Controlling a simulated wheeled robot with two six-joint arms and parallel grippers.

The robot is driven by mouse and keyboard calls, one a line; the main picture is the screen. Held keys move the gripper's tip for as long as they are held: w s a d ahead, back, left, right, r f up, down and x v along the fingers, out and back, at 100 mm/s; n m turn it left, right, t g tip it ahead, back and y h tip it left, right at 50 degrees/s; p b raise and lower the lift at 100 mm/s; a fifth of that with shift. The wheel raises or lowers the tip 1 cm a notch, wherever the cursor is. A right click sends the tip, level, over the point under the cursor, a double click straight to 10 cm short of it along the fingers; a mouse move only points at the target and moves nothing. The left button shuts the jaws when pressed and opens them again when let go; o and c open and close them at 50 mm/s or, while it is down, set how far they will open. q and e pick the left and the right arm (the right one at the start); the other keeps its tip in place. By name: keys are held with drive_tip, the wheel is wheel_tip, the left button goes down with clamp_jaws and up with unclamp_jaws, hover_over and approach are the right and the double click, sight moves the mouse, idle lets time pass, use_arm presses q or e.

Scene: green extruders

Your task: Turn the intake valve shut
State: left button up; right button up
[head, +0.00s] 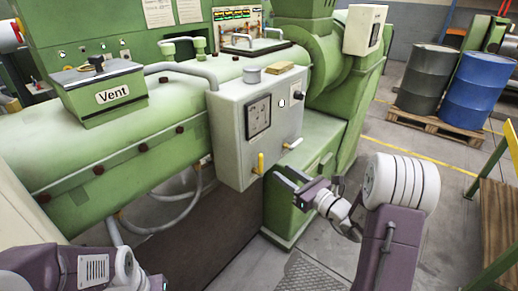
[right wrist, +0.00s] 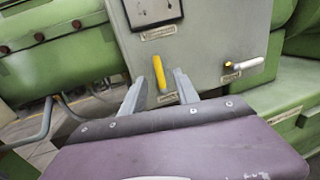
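A grey control box (head: 228,150) on the green machine carries two small levers on its lower part. One is a yellow lever (head: 260,163) pointing down; it also shows upright in the right wrist view (right wrist: 159,74). The other, a pale lever (head: 293,143) with a yellow pivot, lies nearly level to the right; it also shows in the right wrist view (right wrist: 243,66). Small labels sit by both, too small to read, so I cannot tell which is the intake valve. My right gripper (head: 280,171) is open, just short of the yellow lever, which appears between its fingers. My left gripper is out of view.
The box also has a square gauge (head: 258,116) and a black knob (head: 298,95). A green Vent box (head: 98,92) stands on the machine to the left. A lower green cabinet (head: 300,212) is close beside my right gripper. Drums stand far right; floor between is clear.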

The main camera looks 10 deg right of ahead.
sight(262, 160)
drive_tip(key=x, duration=0.3)
drive_tip(key=p+x, duration=0.1)
drive_tip(key=x, duration=0.4)
drive_tip(key=shift+w+a, duration=0.1)
drive_tip(key=shift+a, duration=0.35)
drive_tip(key=shift+w+a, duration=0.1)
drive_tip(key=shift+w, duration=0.2)
drive_tip(key=shift+c, duration=0.7)
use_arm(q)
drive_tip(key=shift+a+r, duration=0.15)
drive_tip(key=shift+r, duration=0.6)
use_arm(e)
clamp_jaws()
